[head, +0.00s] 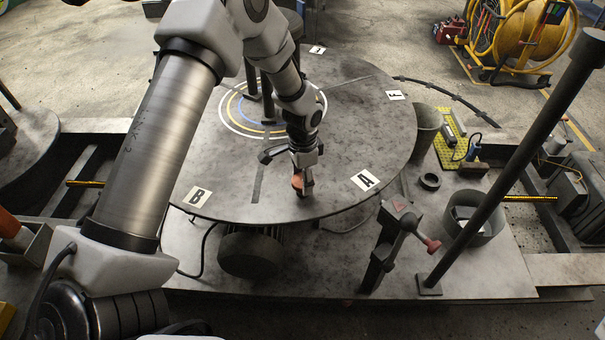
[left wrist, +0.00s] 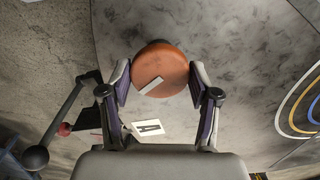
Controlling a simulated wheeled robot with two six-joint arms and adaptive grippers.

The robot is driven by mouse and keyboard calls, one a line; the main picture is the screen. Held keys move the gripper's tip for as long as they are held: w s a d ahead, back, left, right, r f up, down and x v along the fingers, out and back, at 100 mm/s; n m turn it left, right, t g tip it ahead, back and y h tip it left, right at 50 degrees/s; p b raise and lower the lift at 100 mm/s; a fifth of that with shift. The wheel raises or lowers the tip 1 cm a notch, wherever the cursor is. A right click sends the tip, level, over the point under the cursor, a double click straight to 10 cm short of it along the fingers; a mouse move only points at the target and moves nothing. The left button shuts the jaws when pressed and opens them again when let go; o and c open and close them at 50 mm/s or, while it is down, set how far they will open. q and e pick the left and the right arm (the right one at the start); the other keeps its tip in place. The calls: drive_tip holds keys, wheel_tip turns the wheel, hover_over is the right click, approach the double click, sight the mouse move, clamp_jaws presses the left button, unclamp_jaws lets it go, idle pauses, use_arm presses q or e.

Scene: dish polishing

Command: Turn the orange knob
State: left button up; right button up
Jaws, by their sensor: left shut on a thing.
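The orange knob (left wrist: 159,68) is round with a pale bar mark on its face, and it sits between my left gripper's two fingers in the left wrist view. In the head view the orange knob (head: 298,181) shows small at the near edge of the round table. My left gripper (head: 302,186) points down at it, and its fingers touch the knob on both sides in the left wrist view (left wrist: 159,82). The gripper is shut on the knob. Part of the knob is hidden by the fingers in the head view. My right gripper is not in view.
The round grey table (head: 360,120) carries labels A (head: 365,180) and B (head: 197,197) and coloured rings. A lever with a red end (head: 432,245) stands right of the knob, near a dark slanted post (head: 515,150). The table top around the knob is mostly clear.

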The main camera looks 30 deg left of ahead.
use_arm(q)
drive_tip(key=shift+m, duration=0.8)
drive_tip(key=o, duration=1.2)
drive_tip(key=shift+c, duration=0.2)
wheel_tip(320, 180, up, 12)
drive_tip(key=shift+f, duration=0.1)
